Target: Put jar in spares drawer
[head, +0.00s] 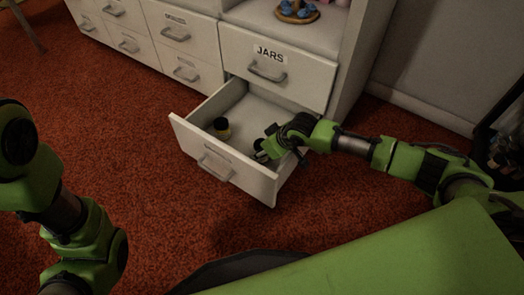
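A small dark jar (222,127) with a yellowish band stands inside the pulled-out lower drawer (190,132), near its left side. No label can be read on this drawer's front, so I cannot tell if it is the spares drawer. My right gripper (262,151) reaches down into the right front part of the drawer, to the right of the jar and apart from it. Its fingers are small and dark here, and I cannot tell whether they hold anything. My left arm shows at the left edge, but its gripper is out of view.
A closed drawer (275,65) labelled JARS is directly above the open one. More closed drawers (182,39) are to the left. A stand (297,11) with blue items sits on the shelf above. Red carpet (130,140) left of the open drawer is clear.

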